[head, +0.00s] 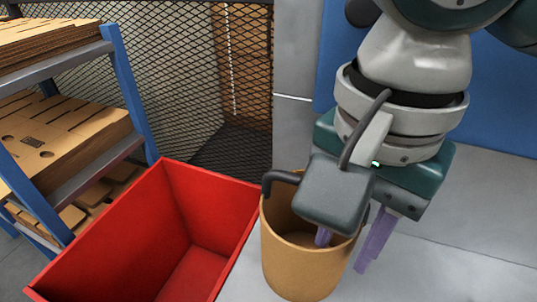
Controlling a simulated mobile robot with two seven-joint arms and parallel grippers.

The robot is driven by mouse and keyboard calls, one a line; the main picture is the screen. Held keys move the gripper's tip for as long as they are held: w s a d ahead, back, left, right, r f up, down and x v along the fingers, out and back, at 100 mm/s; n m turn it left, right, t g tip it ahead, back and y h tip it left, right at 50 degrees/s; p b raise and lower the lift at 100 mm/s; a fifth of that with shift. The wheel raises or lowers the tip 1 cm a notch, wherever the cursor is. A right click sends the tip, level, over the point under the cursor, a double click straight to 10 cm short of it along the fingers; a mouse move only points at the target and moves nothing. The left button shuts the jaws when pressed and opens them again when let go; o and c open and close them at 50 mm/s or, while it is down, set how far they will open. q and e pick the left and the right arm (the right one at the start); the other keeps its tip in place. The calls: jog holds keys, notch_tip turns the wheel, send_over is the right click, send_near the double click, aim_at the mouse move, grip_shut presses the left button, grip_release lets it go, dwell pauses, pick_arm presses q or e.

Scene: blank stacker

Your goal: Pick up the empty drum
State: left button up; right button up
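The empty drum (300,272) is a tan, open-topped cylinder standing upright at the lower middle of the head view. The part of its inside that shows is bare. My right gripper (343,256) comes down from the upper right over the drum's right rim. One purple finger reaches into the drum's mouth and the other hangs outside, to the right of its wall. The fingers are apart with the wall between them; I see no clear grip. My dark gripper-mounted housing hides part of the drum's far rim. My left gripper is not in view.
A red bin (178,232) stands close to the drum's left. A blue-framed shelf (127,90) with cardboard sheets (65,140) is at the far left. A mesh fence (190,60) and a grey post (295,130) stand behind. Grey surface (450,270) lies clear at the lower right.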

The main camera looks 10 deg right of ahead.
aim_at(341, 259)
jog(key=f, duration=0.2)
jog(key=f+b, duration=0.1)
jog(key=f, duration=0.1)
jog(key=shift+w+d+f, duration=0.1)
jog(key=shift+w+d, duration=0.05)
jog(key=shift+d, duration=0.25)
jog(key=shift+f, duration=0.4)
jog(key=shift+a, duration=0.1)
grip_shut()
dwell(0.5)
